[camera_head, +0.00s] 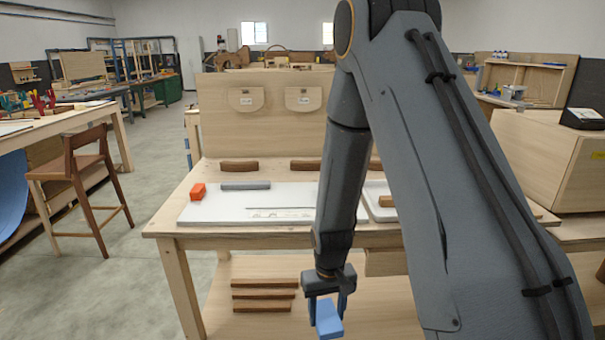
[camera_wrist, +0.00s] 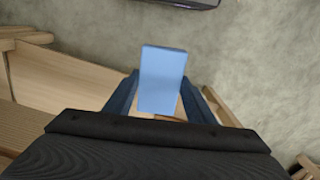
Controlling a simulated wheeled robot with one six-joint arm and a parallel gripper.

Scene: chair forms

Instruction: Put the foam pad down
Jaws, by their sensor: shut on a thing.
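A blue foam pad (camera_head: 327,319) is held in my gripper (camera_head: 327,302), low in front of the workbench. In the wrist view the pad (camera_wrist: 162,78) shows as a light blue block between the two blue fingers of my gripper (camera_wrist: 160,95). The fingers press on its sides, and its far end sticks out past them. Nothing shows touching the pad apart from the gripper. My arm hides the right part of the bench in the head view.
A wooden workbench (camera_head: 165,222) carries a white board (camera_head: 290,196), an orange block (camera_head: 198,191), a grey bar (camera_head: 246,185) and brown curved pieces (camera_head: 239,166). Its lower shelf (camera_head: 215,318) holds stacked wood strips (camera_head: 264,294). A wooden chair (camera_head: 85,180) stands left; grey floor there is open.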

